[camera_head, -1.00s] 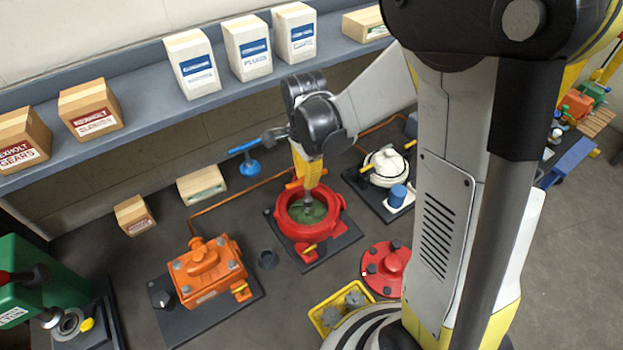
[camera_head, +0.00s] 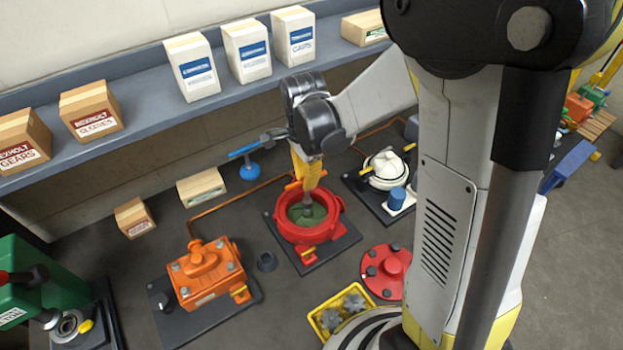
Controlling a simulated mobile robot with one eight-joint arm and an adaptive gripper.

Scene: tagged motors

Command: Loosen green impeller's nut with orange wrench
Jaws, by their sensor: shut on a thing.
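A round red motor housing (camera_head: 329,232) sits open on a dark plate in the middle of the floor. The green impeller (camera_head: 293,214) lies inside it. My gripper (camera_head: 307,186) reaches down into the housing from above, over the impeller's middle. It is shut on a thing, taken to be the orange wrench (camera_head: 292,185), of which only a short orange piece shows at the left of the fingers. A grey shaft-like part (camera_head: 307,205) runs down from there to the impeller. The nut is hidden, and I cannot tell whether the wrench sits on it.
An orange motor (camera_head: 206,272) stands at left front, a white motor (camera_head: 388,172) at right back. A red cover (camera_head: 389,270) and a yellow bin (camera_head: 326,317) with grey parts lie at front. A shelf (camera_head: 140,112) with boxes runs along the wall.

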